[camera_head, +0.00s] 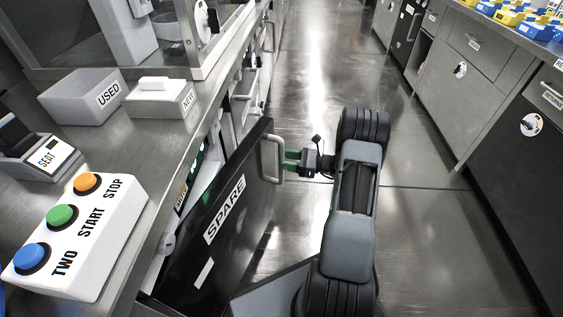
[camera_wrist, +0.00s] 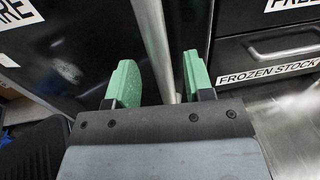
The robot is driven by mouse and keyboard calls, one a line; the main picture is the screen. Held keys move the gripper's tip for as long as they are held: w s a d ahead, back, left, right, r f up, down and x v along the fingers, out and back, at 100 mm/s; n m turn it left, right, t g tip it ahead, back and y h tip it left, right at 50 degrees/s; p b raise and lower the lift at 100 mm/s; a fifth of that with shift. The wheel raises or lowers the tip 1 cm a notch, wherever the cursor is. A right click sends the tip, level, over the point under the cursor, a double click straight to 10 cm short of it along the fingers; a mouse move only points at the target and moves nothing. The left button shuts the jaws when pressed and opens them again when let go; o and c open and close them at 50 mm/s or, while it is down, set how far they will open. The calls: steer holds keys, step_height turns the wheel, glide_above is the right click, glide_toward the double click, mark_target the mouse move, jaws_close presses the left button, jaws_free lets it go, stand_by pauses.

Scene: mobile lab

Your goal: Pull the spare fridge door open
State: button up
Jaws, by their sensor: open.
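The black spare fridge door (camera_head: 244,211), with its white SPARE label, stands partly open from the left counter in the head view. A pale interior shows in the gap behind its top edge. Its metal handle (camera_head: 281,161) sticks out near the door's far edge. My gripper (camera_head: 294,161) is at the handle with its green fingers apart. In the wrist view the handle bar (camera_wrist: 157,40) runs between the two fingers of my gripper (camera_wrist: 160,68), with room beside it. The bar's lower end is hidden behind the gripper body.
Right-hand cabinets (camera_head: 480,75) line the aisle. The aisle floor (camera_head: 325,50) ahead is clear. A FROZEN STOCK drawer (camera_wrist: 270,50) shows in the wrist view.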

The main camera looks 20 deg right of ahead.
mark_target(281, 159)
steer(key=shift+b+x, duration=0.3)
steer(key=shift+x, duration=1.25)
jaws_close()
